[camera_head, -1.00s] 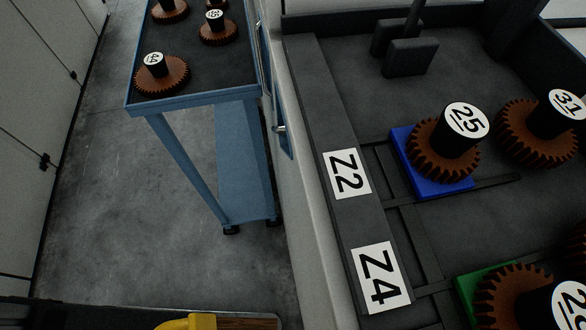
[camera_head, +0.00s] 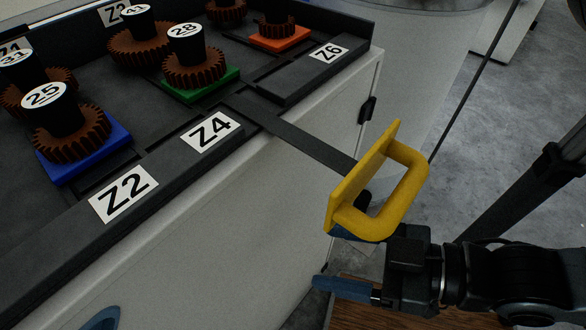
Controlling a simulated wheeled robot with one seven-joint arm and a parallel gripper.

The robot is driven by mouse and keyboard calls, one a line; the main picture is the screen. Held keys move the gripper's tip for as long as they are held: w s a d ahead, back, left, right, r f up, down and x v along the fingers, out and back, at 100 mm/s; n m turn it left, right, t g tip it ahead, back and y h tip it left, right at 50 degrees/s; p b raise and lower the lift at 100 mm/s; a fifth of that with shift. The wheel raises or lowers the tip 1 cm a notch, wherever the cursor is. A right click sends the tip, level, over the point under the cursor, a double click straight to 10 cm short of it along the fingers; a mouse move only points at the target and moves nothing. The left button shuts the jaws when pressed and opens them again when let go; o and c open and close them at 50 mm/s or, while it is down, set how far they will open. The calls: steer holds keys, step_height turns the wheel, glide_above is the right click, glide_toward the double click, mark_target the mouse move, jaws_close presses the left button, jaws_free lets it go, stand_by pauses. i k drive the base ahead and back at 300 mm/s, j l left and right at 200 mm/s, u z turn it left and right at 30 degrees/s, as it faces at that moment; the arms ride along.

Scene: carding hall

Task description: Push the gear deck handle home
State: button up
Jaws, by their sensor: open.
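The yellow gear deck handle (camera_head: 380,190) is a plate with a loop grip. It sits at the end of a dark flat bar (camera_head: 310,145) that sticks out past the front edge of the gear deck (camera_head: 60,245), between the Z4 and Z6 labels. My gripper (camera_head: 347,262) is open at the lower right. One blue finger lies just under the handle's lower end, partly hidden by it, and the other is lower. I cannot tell whether the upper finger touches the handle.
On the deck, gear 25 (camera_head: 70,140) sits on a blue pad, gear 28 (camera_head: 192,68) on a green pad and another gear on an orange pad (camera_head: 281,40). A pale cabinet front (camera_head: 230,240) stands below. Grey floor (camera_head: 545,215) shows at right.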

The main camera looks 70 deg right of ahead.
mark_target(357, 175)
steer(key=k+l+z, duration=0.1)
steer(key=k+l, duration=0.8)
steer(key=k+z, duration=0.15)
steer(key=i+u, duration=0.15)
